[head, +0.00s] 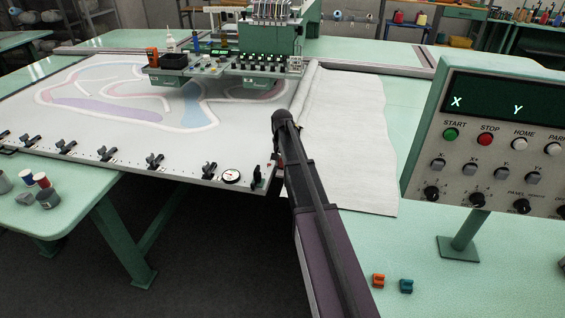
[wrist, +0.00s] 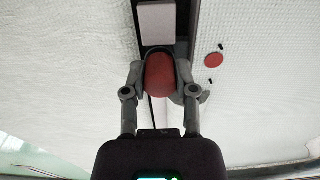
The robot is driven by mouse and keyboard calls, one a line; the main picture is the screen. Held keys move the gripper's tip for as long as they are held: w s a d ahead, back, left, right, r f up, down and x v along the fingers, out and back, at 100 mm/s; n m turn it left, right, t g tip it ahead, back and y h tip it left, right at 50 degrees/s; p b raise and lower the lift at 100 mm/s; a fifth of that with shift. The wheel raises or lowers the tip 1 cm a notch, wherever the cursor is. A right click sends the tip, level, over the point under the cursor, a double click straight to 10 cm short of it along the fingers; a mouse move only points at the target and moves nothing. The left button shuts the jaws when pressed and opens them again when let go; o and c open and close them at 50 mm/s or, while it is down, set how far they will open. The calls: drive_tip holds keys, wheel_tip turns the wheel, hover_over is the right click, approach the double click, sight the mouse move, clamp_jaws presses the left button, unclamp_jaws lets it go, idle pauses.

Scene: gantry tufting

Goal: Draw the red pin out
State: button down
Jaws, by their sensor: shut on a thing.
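The red pin (wrist: 159,72) shows in the wrist view as a rounded red head at the upper middle. My gripper (wrist: 160,88) has one finger on each side of the head and is shut on it. The pin's shaft and the place where it sits are hidden, so I cannot tell how deep it is. In the head view my arm covers the gripper and the pin, near the right edge of the tufting frame (head: 120,158).
A flat red disc (wrist: 214,60) lies to the right in the wrist view. A white cloth (head: 345,130) lies right of the frame. A control panel (head: 490,150) stands at the right.

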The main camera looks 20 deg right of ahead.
drive_tip(key=shift+r+p, duration=1.9)
drive_tip(key=shift+r, duration=0.1)
idle(0.3)
